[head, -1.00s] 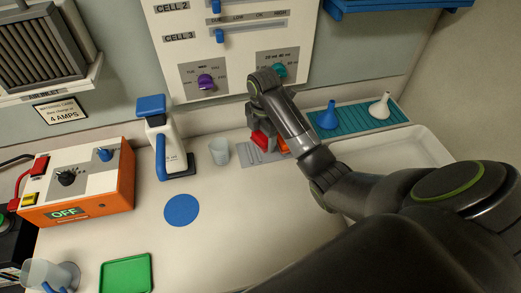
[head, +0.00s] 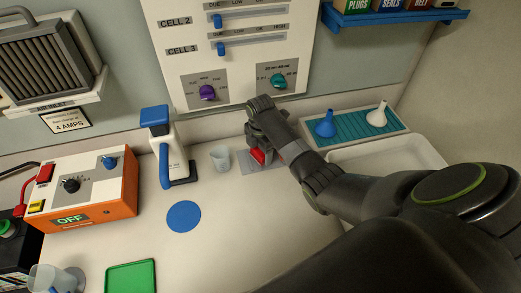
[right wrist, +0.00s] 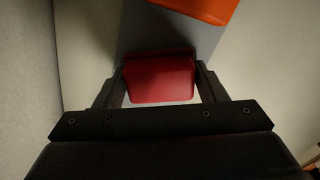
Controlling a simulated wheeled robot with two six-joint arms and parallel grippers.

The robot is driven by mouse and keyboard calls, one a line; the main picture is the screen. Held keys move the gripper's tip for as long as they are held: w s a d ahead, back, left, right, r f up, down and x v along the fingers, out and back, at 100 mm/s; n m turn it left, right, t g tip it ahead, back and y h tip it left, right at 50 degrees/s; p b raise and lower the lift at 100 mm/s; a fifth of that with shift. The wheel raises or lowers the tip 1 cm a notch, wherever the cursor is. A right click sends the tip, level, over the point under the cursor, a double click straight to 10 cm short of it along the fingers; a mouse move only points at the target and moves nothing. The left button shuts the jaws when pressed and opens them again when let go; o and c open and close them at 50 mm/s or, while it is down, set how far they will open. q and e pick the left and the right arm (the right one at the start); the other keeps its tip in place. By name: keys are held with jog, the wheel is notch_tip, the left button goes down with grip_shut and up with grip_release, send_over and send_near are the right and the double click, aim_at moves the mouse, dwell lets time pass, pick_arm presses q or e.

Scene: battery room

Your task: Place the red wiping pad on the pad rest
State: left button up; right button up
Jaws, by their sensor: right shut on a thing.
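The red wiping pad (head: 258,156) is between the fingers of my right gripper (head: 259,149), low over a grey plate (head: 247,168) at the foot of the back wall. In the right wrist view the red pad (right wrist: 160,82) sits between the two fingers of the gripper (right wrist: 160,72), with the grey plate (right wrist: 140,38) behind it. The plate looks like the pad rest. I cannot tell whether the pad touches it. My arm hides the plate's right part in the head view. My left gripper is out of view.
An orange object (right wrist: 205,7) lies close by at the wrist view's top.

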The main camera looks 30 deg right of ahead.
jog(key=o, duration=1)
jog(key=shift+f, duration=0.15)
jog(key=shift+c, duration=0.2)
jog(key=shift+r+b, duration=0.65)
jog(key=shift+r, duration=3.3)
jog(key=shift+f, duration=0.1)
